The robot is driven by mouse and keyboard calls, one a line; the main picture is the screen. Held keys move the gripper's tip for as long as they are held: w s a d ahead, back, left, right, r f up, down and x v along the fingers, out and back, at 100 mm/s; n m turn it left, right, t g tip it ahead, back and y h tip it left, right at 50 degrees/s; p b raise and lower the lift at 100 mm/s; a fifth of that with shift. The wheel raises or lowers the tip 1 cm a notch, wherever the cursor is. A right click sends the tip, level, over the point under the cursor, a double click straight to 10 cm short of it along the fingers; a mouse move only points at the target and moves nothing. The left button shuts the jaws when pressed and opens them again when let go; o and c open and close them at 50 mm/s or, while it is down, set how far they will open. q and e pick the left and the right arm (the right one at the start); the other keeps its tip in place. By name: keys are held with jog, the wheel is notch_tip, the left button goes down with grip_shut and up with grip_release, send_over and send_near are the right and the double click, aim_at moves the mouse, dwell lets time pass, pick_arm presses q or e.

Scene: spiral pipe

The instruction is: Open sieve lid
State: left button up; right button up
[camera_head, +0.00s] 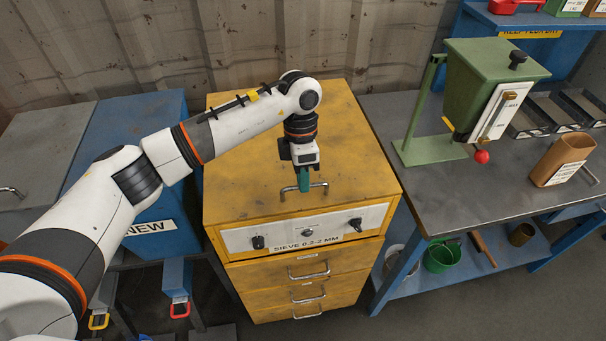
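The sieve is a yellow cabinet labelled "SIEVE 0.2-2 MM" (307,243), with a flat yellow lid (245,190) on top. The lid looks closed and level. A metal bar handle (290,189) stands near the lid's front edge. My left gripper (304,186) points down at the middle of this handle, its green fingers overlapping the bar in the picture. The fingers partly hide the handle, and I cannot tell whether they are closed around it. My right gripper is out of view.
Blue cabinets (165,110) stand left of the sieve. On the right, a grey-topped workbench (430,195) carries a green hopper (475,85) with a red knob and a brown container (563,160). A corrugated wall (340,40) stands behind. Drawers with handles are below the sieve panel.

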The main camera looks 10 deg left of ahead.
pick_arm(q)
grip_shut()
jog(key=shift+r, duration=0.15)
